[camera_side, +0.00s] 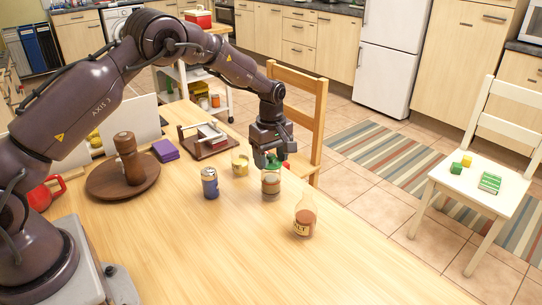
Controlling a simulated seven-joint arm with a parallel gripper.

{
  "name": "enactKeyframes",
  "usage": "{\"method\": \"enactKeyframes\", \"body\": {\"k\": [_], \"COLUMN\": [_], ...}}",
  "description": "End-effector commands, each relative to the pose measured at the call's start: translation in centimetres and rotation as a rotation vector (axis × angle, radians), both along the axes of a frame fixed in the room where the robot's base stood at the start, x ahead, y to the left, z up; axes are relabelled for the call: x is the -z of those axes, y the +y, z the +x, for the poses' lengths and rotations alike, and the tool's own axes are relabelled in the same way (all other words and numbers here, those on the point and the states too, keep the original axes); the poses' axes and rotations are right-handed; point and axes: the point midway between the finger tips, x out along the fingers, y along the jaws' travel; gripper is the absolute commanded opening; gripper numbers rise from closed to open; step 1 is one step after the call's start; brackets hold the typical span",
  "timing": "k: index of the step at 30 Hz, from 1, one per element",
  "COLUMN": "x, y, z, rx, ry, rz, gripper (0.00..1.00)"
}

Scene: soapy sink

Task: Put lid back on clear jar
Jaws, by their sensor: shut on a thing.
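The clear jar (271,185) stands upright on the wooden table near its far right edge, with something brownish inside. The green lid (273,164) is at the mouth of the jar, directly below my gripper. My gripper (271,158) points down over the jar and is shut on the green lid. The fingers partly hide the lid. I cannot tell whether the lid touches the jar's rim or sits just above it.
A blue can (210,184) and a yellow cup (240,165) stand left of the jar. A salt bottle (304,217) stands in front to the right. A wooden chair (309,125) is close behind. A pepper mill (128,158) stands on a round board (103,182). The front table area is clear.

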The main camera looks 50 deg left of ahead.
Motion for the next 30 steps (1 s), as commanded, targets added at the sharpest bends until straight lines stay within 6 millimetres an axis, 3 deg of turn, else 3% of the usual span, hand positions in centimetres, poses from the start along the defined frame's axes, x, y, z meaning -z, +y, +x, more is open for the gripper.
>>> {"method": "enactKeyframes", "body": {"k": [14, 15, 18, 24, 26, 30], "x": [0.01, 0.01, 0.01, 0.01, 0.02, 0.02], "y": [0.00, 0.00, -0.01, -0.01, -0.01, -0.01], "z": [0.02, 0.02, 0.02, 0.02, 0.01, 0.01], "rx": [0.000, 0.000, 0.000, 0.000, 0.000, 0.000], "ry": [-0.001, -0.001, -0.001, 0.000, 0.000, 0.000], "rz": [0.000, 0.000, 0.000, 0.000, 0.000, 0.000], "gripper": [0.36, 0.64, 0.87, 0.89, 1.00, 1.00]}}
